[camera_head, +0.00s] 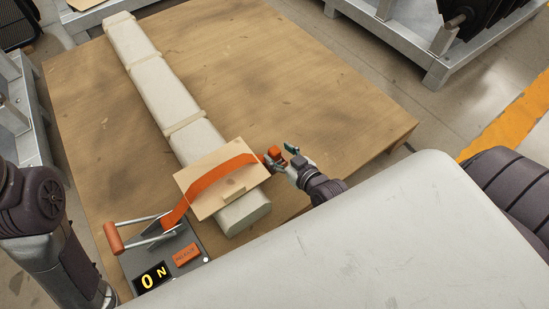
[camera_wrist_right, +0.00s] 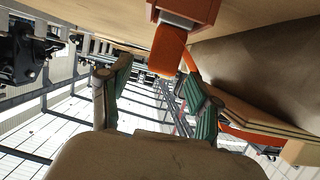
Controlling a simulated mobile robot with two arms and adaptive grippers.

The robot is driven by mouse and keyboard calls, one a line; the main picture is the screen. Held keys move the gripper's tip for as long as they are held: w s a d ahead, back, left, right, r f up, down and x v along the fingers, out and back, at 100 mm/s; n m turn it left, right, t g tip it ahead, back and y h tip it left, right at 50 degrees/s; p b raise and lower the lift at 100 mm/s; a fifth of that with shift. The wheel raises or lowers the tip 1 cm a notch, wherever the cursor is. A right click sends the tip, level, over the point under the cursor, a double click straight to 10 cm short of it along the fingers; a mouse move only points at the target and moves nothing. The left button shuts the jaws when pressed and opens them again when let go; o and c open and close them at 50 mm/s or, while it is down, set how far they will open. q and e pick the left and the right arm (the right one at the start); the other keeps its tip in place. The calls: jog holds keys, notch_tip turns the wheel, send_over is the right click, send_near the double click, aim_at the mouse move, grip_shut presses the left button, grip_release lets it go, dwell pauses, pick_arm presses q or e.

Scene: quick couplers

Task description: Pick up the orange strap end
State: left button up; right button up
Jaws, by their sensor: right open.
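The orange strap (camera_head: 222,173) runs from the ratchet device over a tan board and past its right edge. Its orange end (camera_head: 273,154) sticks out at the right, beside my right gripper (camera_head: 286,158). In the right wrist view the orange end (camera_wrist_right: 167,52) shows ahead of and partly between the green-padded fingers of my right gripper (camera_wrist_right: 157,72). These fingers are spread apart, and I see no clear grip on the strap. My left arm is at the left edge of the head view; its gripper is out of sight.
The tan board (camera_head: 205,204) lies on a long pale wrapped bundle (camera_head: 160,85) on the wooden table (camera_head: 300,80). A ratchet device with an orange handle (camera_head: 113,238) and a display reading "0 N" (camera_head: 152,277) sits at the front left. The table's right side is clear.

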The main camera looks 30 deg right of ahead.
jog(key=shift+b+x, duration=0.55)
jog(key=shift+x, duration=0.85)
grip_shut()
